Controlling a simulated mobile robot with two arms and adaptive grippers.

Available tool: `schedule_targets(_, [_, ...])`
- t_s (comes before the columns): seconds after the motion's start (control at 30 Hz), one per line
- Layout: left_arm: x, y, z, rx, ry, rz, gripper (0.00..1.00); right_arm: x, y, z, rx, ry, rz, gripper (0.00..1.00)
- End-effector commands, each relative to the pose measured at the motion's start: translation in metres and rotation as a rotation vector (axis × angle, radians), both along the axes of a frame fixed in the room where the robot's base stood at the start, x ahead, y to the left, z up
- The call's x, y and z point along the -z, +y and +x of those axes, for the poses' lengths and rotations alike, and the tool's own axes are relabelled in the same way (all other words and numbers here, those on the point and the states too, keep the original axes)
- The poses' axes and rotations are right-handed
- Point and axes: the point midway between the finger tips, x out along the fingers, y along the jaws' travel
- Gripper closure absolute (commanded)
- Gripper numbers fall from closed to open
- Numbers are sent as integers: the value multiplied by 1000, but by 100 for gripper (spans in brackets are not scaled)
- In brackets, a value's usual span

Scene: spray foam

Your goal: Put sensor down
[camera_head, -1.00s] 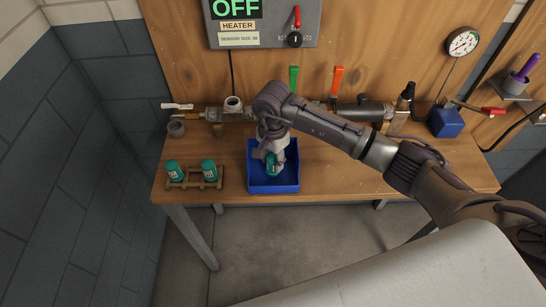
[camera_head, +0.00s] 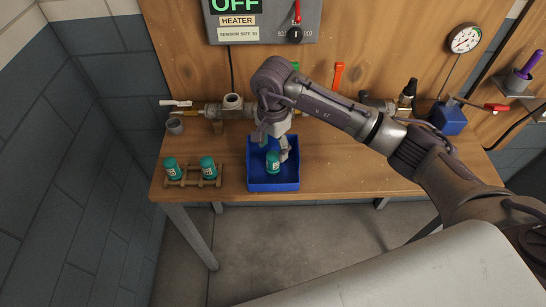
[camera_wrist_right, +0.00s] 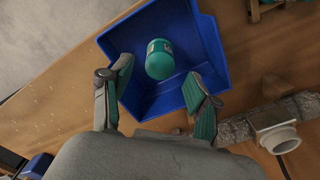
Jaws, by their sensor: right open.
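A teal sensor (camera_head: 273,163) with a pale label stands in the blue tray (camera_head: 272,187) on the workbench. It also shows in the right wrist view (camera_wrist_right: 160,60), inside the blue tray (camera_wrist_right: 213,45). My right gripper (camera_head: 273,146) is over the tray, just behind the sensor. In the right wrist view its fingers (camera_wrist_right: 160,88) are spread wide and empty, with the sensor beyond the tips and apart from them. Two more teal sensors (camera_head: 171,169) (camera_head: 208,168) stand in a wooden rack (camera_head: 191,183) left of the tray. My left gripper is not in view.
Behind the tray, a metal pipe with a fitting (camera_head: 233,104) and valve handles runs along the bench. A heater panel (camera_head: 262,20) reading OFF hangs above. A gauge (camera_head: 465,40) and a blue block (camera_head: 449,118) are at right. The bench (camera_head: 340,180) right of the tray is clear.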

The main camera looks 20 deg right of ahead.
Motion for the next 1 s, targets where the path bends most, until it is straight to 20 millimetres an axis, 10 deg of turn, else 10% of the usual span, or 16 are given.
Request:
schedule_targets(0.4, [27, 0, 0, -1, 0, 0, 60, -70, 0, 0, 0, -1, 0, 39])
schedule_targets(1.0, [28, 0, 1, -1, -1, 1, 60, -76, 1, 0, -1, 1, 4, 39])
